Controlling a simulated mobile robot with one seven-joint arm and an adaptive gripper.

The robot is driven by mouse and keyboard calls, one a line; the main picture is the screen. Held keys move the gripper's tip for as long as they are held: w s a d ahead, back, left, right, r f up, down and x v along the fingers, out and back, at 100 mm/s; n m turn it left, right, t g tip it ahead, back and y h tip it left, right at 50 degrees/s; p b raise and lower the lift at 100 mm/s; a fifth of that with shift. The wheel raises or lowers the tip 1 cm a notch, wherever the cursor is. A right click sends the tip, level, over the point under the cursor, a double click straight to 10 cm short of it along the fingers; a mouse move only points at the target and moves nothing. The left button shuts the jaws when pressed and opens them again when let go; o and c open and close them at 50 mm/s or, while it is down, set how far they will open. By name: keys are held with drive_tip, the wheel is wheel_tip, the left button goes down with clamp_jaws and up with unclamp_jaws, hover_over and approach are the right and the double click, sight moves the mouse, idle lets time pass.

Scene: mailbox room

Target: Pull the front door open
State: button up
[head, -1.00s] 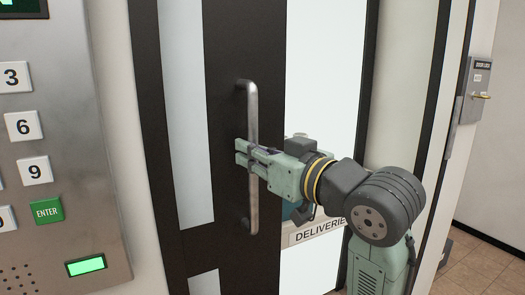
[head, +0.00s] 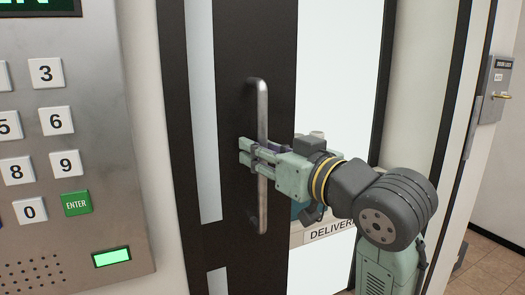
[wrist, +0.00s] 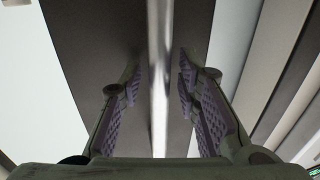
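The front door (head: 230,60) is a dark panel with pale glass strips and a vertical metal bar handle (head: 262,100). I cannot tell whether it stands slightly ajar. My gripper (head: 243,150) reaches the handle from the right at about mid-height. In the wrist view the handle (wrist: 160,60) runs between the two fingers of my gripper (wrist: 159,80), with a visible gap on each side. The gripper is open around the bar, not clamped on it.
A metal keypad panel (head: 115,190) with a green ENTER key is on the wall at left. A "DELIVERIES" sign (head: 328,234) is partly hidden behind my arm. A door lock box (head: 492,85) with a brass lever is at far right, above tiled floor (head: 490,265).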

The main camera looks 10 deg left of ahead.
idle(0.3)
drive_tip(key=v, duration=1.2)
